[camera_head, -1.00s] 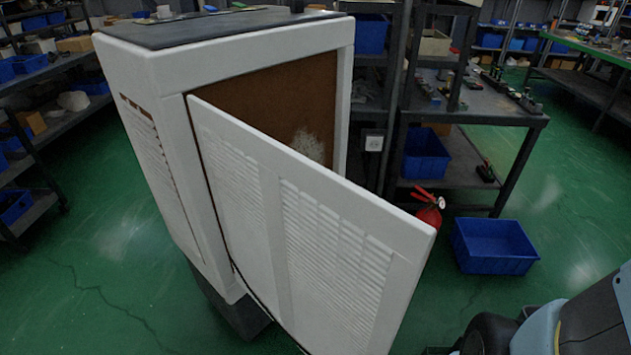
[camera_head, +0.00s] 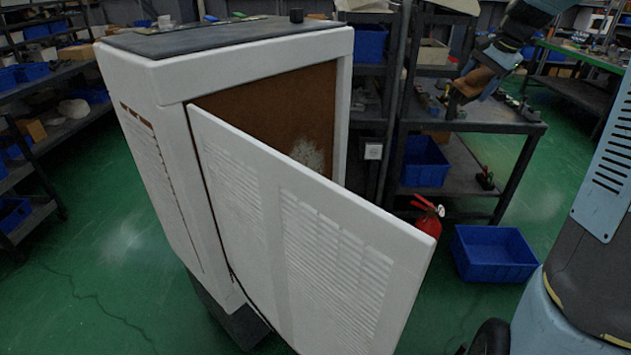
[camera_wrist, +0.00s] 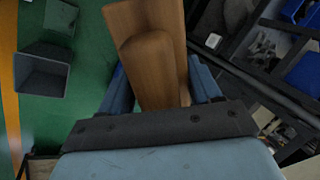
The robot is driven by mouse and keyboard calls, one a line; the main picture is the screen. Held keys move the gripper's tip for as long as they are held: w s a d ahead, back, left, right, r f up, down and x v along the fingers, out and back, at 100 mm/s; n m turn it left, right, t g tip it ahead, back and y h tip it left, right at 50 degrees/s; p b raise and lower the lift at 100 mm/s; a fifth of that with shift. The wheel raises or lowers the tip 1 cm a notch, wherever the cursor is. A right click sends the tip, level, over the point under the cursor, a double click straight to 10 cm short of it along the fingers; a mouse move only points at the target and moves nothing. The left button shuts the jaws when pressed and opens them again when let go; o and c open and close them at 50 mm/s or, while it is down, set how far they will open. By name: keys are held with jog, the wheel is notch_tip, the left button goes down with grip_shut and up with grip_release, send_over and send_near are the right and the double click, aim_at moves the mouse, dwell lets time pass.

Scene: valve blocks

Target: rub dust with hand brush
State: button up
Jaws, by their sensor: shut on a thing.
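My gripper (camera_head: 492,66) is at the upper right of the head view, shut on the brown wooden hand brush (camera_head: 470,83). The brush's wooden body also fills the upper middle of the wrist view (camera_wrist: 150,68), between my blue fingers. Its bristles cannot be made out clearly. A pale patch of dust (camera_head: 307,154) lies on the brown inner panel of the white cabinet (camera_head: 225,75). The half-open louvred door (camera_head: 300,215) hides the lower part of the panel. My gripper and the brush are to the right of the cabinet, apart from the dust.
The open door juts out toward the front right. A dark workbench (camera_head: 500,115), a blue bin (camera_head: 492,253) and a red fire extinguisher (camera_head: 428,216) stand to the right of the cabinet. Shelves (camera_head: 40,130) line the left. Green floor is free at the left front.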

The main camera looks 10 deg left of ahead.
jog(key=w+a+f+n+t+y, duration=0.15)
jog(key=w+a+f, duration=0.25)
jog(key=f, duration=0.4)
jog(key=w+a+f+y, duration=0.2)
jog(key=w+a+f, duration=0.15)
jog(key=f, duration=0.55)
jog(key=w+a+f+n+t+y, duration=0.1)
jog(key=w+a+f, duration=0.3)
jog(key=f, duration=0.4)
jog(key=s+a+f+n+t+y, duration=0.1)
jog(key=s+a+f+y, duration=0.2)
jog(key=a+f, duration=0.6)
jog(key=s+a+f+t+y, duration=0.1)
jog(key=s+a+f+y, duration=0.15)
jog(key=a+f, duration=0.65)
jog(key=s+a+r+t+y, duration=0.1)
jog(key=s+a+t+y, duration=0.15)
jog(key=s+a, duration=0.9)
jog(key=x, duration=0.6)
jog(key=shift+w+h, duration=0.35)
jog(key=shift+w, duration=0.15)
jog(key=shift+x, duration=1.05)
